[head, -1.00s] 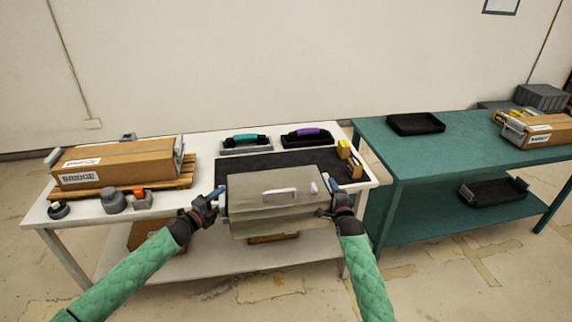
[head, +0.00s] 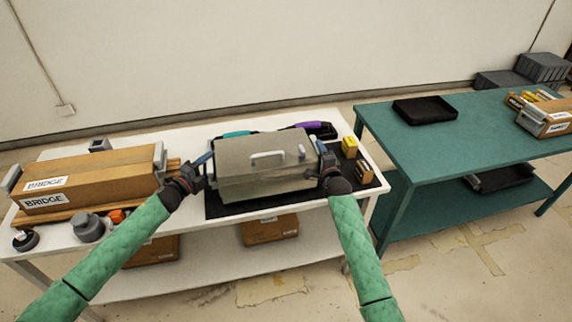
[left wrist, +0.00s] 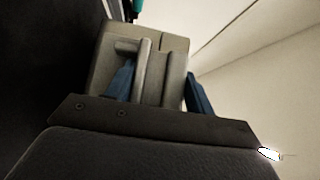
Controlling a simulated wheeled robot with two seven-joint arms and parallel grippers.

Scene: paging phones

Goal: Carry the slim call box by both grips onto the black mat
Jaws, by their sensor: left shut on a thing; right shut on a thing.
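The slim call box (head: 245,170) is a grey-beige case with a pale handle on its face. My left gripper (head: 206,165) is shut on its left side grip, and my right gripper (head: 324,158) is shut on its right side. In the left wrist view the blue fingers (left wrist: 158,88) straddle a bar-like grip on the box (left wrist: 172,42). The black mat (head: 352,189) lies on the white table, and the box is over its left and middle part. I cannot tell whether the box touches the mat.
Handsets with a teal handle (head: 237,134) and a purple handle (head: 315,125) sit behind the box. Small yellow boxes (head: 350,147) stand at the mat's right. A long BRIDGE carton (head: 90,178) fills the table's left. A green table (head: 450,145) stands to the right.

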